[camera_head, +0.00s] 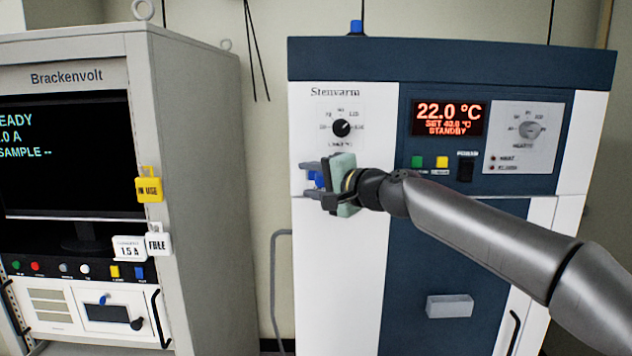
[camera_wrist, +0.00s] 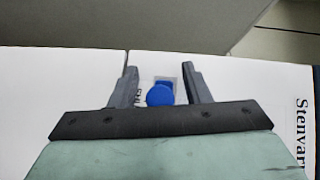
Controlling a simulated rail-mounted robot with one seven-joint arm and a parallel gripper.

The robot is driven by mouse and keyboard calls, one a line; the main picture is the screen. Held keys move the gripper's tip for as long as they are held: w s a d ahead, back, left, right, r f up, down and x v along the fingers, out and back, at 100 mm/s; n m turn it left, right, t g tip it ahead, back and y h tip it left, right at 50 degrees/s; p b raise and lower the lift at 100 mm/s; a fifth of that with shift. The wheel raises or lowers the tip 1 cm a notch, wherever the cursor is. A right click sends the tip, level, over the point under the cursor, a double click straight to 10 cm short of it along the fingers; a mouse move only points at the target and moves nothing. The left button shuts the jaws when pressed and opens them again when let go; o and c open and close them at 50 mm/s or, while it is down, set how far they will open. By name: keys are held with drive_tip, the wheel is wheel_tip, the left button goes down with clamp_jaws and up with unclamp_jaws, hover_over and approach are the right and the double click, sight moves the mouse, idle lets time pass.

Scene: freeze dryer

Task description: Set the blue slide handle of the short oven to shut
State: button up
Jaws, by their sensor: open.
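The oven marked Stenvarna (camera_head: 340,265) is a white and dark blue cabinet on the right, with a red display reading 22.0 °C and STANDBY. A small blue handle (camera_head: 318,180) is on its white left front, below a black dial. In the wrist view the blue handle (camera_wrist: 160,95) has a round blue end and a pale plate behind it. My gripper (camera_head: 308,181) is open at the handle. In the wrist view its fingers (camera_wrist: 159,68) are on either side of the handle, with gaps showing. Lettering beside the handle is mostly hidden.
Black dial (camera_head: 342,127), grey dial (camera_head: 529,129), green button (camera_head: 417,162) and yellow button (camera_head: 442,162) are on the oven front near my arm. A grey Brackenvolt cabinet (camera_head: 200,200) stands left, across a gap with a grey pipe (camera_head: 276,290).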

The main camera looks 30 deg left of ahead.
drive_tip(key=shift+d+b, duration=0.4)
drive_tip(key=shift+d, duration=0.15)
drive_tip(key=b+v, duration=0.7)
drive_tip(key=v, duration=0.9)
drive_tip(key=shift+s, duration=0.2)
drive_tip(key=shift+d+r, duration=0.1)
